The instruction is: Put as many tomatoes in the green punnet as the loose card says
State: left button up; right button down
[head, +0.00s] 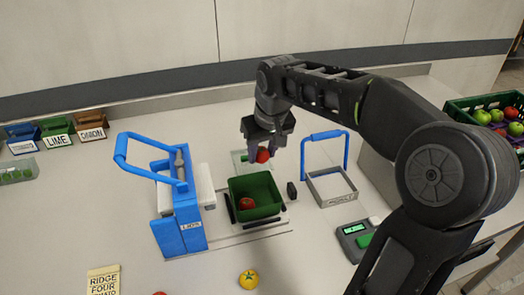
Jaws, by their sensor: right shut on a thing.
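The green punnet (272,187) sits on the counter in the middle of the head view, with one red tomato (246,203) visible inside. My right gripper (263,150) is shut on another red tomato (262,156), held above and just behind the punnet's far edge. The loose card (103,281) lies at the bottom left; its visible lines read RIDGE, FOUR and TOMATO, the last partly cut off. A yellow tomato (248,279) lies at the front, and a red round thing (160,293) is cut by the bottom edge. My left gripper is out of view.
A blue handled device (180,232) stands left of the punnet; a grey frame with blue handle (329,187) stands right. A small device with a green display (355,238) is nearer. A green crate (470,108) of red and green fruit is at right. Labelled bins (57,132) stand far left.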

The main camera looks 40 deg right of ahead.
jog(key=shift+f+b, duration=2.65)
jog(key=shift+f, duration=0.8)
jog(key=c, duration=0.8)
grip_release()
jog(key=shift+r, duration=0.15)
jog(key=shift+r+p, duration=2.75)
jog(key=shift+r, duration=0.65)
